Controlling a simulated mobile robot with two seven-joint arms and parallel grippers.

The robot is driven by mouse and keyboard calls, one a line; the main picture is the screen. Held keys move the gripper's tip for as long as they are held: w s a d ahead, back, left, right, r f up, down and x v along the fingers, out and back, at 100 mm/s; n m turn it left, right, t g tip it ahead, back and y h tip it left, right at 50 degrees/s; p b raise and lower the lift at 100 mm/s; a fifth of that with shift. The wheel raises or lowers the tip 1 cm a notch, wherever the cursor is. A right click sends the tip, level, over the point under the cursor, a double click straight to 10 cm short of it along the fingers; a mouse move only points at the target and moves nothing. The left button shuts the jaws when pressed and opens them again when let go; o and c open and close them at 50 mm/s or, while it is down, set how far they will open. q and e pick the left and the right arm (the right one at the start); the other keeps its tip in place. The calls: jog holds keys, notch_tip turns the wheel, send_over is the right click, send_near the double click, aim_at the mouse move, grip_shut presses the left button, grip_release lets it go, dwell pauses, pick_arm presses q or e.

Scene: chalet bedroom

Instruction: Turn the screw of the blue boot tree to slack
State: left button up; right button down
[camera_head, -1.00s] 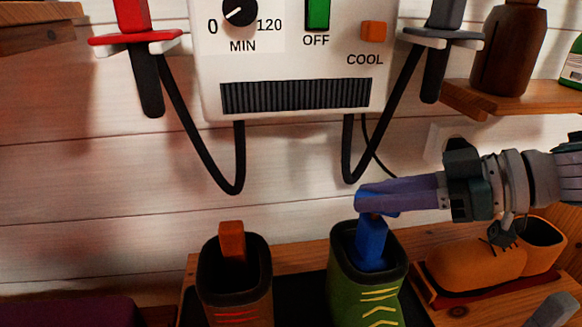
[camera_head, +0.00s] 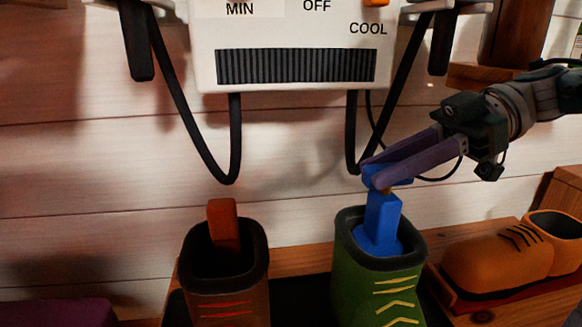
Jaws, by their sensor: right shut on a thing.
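The blue boot tree (camera_head: 381,222) stands upright in the green boot (camera_head: 375,285), with its post rising above the boot's dark collar. My right gripper (camera_head: 378,178) comes in from the right and is shut on the blue screw knob (camera_head: 371,171) at the top of the post. The purple fingers lie on either side of the knob and partly hide it. My left gripper is not in view.
A brown boot (camera_head: 228,275) with an orange tree (camera_head: 223,224) stands left of the green boot. Orange shoes (camera_head: 487,262) sit at the right. A white dryer box (camera_head: 290,45) with hanging black hoses (camera_head: 234,135) is above, close to my fingers.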

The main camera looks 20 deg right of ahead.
dwell(0.3)
jog(key=c, duration=0.7)
grip_release()
jog(key=b+v, duration=0.2)
jog(key=v, duration=0.8)
jog(key=shift+f+b, duration=0.1)
jog(key=shift+b, duration=0.3)
